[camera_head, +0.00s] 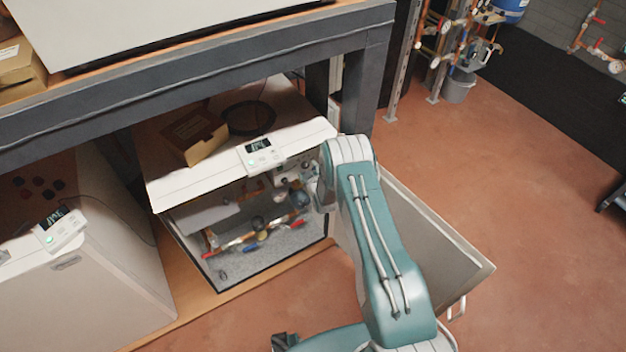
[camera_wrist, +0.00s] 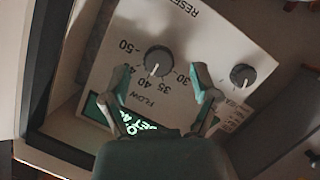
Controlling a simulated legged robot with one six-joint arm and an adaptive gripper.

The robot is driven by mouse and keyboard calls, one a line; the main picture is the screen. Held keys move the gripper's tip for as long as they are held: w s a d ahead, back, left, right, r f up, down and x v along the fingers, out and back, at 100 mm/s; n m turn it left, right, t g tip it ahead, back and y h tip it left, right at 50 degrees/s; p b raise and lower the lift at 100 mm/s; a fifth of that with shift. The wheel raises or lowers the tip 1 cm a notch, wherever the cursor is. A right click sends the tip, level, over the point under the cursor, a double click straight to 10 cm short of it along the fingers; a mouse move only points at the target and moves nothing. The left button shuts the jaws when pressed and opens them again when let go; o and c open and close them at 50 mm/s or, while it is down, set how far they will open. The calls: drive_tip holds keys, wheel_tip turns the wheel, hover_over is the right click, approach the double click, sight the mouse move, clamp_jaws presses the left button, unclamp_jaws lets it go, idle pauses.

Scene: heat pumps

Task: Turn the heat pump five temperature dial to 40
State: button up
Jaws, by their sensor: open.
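In the wrist view a white panel carries a dark round dial (camera_wrist: 158,62) with a pale pointer line and printed numbers, among them 50, 40, 35 and 30. The pointer aims toward the bottom of the picture, roughly at the 35 to 40 side; the exact reading is unclear. My gripper (camera_wrist: 163,84) is open and empty, one finger on each side of the dial's lower area. Contact with the dial cannot be told. In the head view my arm reaches to the open front of a heat pump (camera_head: 172,192); my gripper is hidden there.
A second dark dial (camera_wrist: 243,75) sits to the right on the panel. A lit green display (camera_wrist: 140,126) is partly behind my gripper. In the head view, an open door panel (camera_head: 440,240) lies right of my arm. A cardboard box (camera_head: 195,137) rests on the unit.

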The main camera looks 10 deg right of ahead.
drive_tip(key=v, duration=1)
drive_tip(key=shift+s, duration=0.1)
